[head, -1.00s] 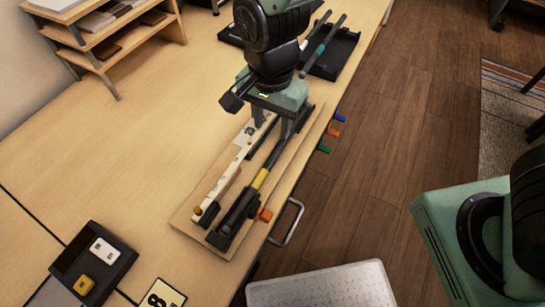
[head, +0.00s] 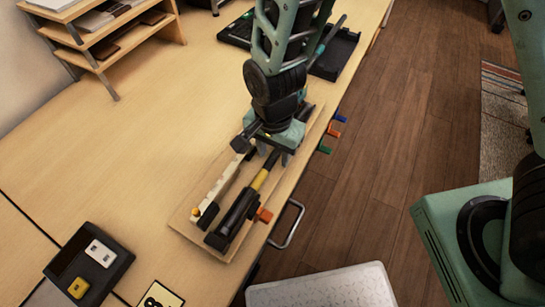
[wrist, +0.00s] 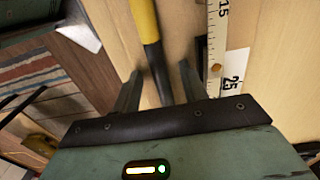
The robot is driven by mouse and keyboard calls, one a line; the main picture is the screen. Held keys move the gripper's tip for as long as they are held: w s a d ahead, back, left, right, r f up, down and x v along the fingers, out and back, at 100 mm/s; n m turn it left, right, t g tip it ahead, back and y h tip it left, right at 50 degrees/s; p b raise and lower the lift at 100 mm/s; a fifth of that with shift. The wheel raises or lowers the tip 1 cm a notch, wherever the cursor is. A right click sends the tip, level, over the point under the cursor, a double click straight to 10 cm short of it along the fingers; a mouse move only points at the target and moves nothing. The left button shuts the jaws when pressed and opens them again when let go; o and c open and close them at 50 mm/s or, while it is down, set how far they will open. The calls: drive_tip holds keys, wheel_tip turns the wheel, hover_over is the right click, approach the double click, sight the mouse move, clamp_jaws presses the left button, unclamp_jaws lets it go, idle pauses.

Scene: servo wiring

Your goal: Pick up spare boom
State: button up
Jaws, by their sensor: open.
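A black rod with a yellow band (head: 259,180) lies on the tan board (head: 187,221) on the desk, its near end in a black holder (head: 232,219). My gripper (head: 275,153) is open just above the rod, beyond the yellow band. In the wrist view, the rod (wrist: 156,65) runs between my two open fingers (wrist: 160,88); I see no contact. Another dark rod (head: 333,32) lies at the black tray (head: 347,55) at the back, partly hidden by my arm. No label shows which rod is the spare boom.
A pale scale strip (head: 221,188) lies left of the banded rod and shows close to my right finger in the wrist view (wrist: 217,45). An orange knob (head: 264,215) sticks out at the right. The desk's left middle is clear.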

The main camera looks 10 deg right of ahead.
sight(274, 154)
clamp_jaws()
drive_tip(key=shift+r, duration=0.1)
wheel_tip(274, 154, up, 10)
drive_tip(key=p, duration=0.7)
drive_tip(key=shift+w+a+r, duration=0.15)
drive_tip(key=shift+a+r, duration=0.05)
drive_tip(key=shift+a, duration=0.15)
drive_tip(key=shift+p, duration=0.65)
drive_tip(key=p, duration=0.5)
drive_tip(key=shift+d+f, duration=0.2)
drive_tip(key=shift+f, duration=0.15)
drive_tip(key=shift+d+f+p, duration=0.25)
drive_tip(key=shift+f+p, duration=0.15)
drive_tip(key=shift+p, duration=0.45)
